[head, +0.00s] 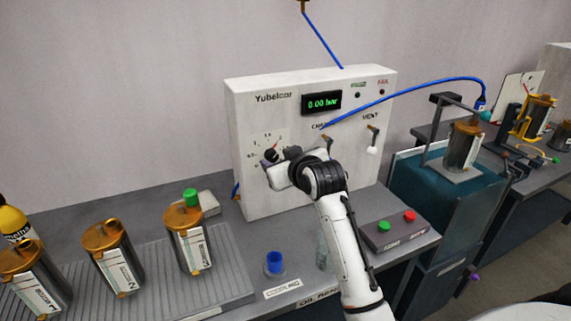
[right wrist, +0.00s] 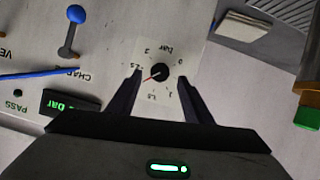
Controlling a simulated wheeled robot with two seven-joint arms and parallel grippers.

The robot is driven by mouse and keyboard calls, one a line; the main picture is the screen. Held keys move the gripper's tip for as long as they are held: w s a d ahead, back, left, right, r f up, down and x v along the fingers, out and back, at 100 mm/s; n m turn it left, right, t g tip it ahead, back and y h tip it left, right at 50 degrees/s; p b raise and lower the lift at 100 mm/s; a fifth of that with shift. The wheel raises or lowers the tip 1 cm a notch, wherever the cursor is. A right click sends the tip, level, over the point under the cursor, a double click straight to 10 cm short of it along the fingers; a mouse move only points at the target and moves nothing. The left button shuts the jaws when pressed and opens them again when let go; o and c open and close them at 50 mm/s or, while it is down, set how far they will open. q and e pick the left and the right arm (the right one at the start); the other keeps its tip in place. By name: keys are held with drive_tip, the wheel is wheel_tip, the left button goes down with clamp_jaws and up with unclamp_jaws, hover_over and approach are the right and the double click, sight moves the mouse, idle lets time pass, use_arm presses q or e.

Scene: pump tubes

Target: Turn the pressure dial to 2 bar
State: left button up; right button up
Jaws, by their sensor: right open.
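The pressure dial is a small black knob (right wrist: 160,71) with a red pointer, on a pale scale plate (right wrist: 165,50) marked in bar. In the right wrist view the pointer points to the lower left, between the marks that look like 2.5 and 1.5. The plate also shows on the white panel (head: 240,115) in the head view. My right gripper (right wrist: 160,78) is open, one finger on each side of the knob, with gaps to it. How deep the fingertips reach is hard to tell. In the head view my right gripper (head: 269,162) partly covers the dial. My left gripper is out of view.
The panel display (head: 321,103) reads 0.00 bar. The charge lever (head: 327,143) and vent lever (head: 373,139) stand to the dial's right, with a blue hose (head: 410,90) nearby. Orange-topped canisters (head: 113,258) stand at left. A button box (head: 402,231) sits at right.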

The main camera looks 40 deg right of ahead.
drive_tip(key=v, duration=0.6)
drive_tip(key=shift+f, duration=0.1)
idle(0.3)
drive_tip(key=s+a+f+n+g+y, duration=0.2)
drive_tip(key=s+a+f+g, duration=0.45)
drive_tip(key=s+f, duration=0.75)
drive_tip(key=s+a+f+g+y, duration=0.1)
drive_tip(key=s+a+f, duration=0.2)
drive_tip(key=s, duration=0.2)
drive_tip(key=s+a+f+n+g, duration=0.1)
drive_tip(key=s+a+f, duration=0.2)
drive_tip(key=s, duration=0.3)
drive_tip(key=s+a+f+g+y, duration=0.1)
drive_tip(key=s+a+f, duration=0.2)
drive_tip(key=s, duration=0.2)
drive_tip(key=w+a+f+t+y, duration=0.1)
drive_tip(key=a+f+t, duration=0.1)
drive_tip(key=f, duration=0.4)
drive_tip(key=w+a+f+t+y, duration=0.1)
drive_tip(key=w+a+f+t, duration=0.1)
drive_tip(key=f, duration=0.5)
drive_tip(key=shift+a+t, duration=0.55)
drive_tip(key=shift+a, duration=0.1)
drive_tip(key=shift+f, duration=0.1)
drive_tip(key=shift+c, duration=0.3)
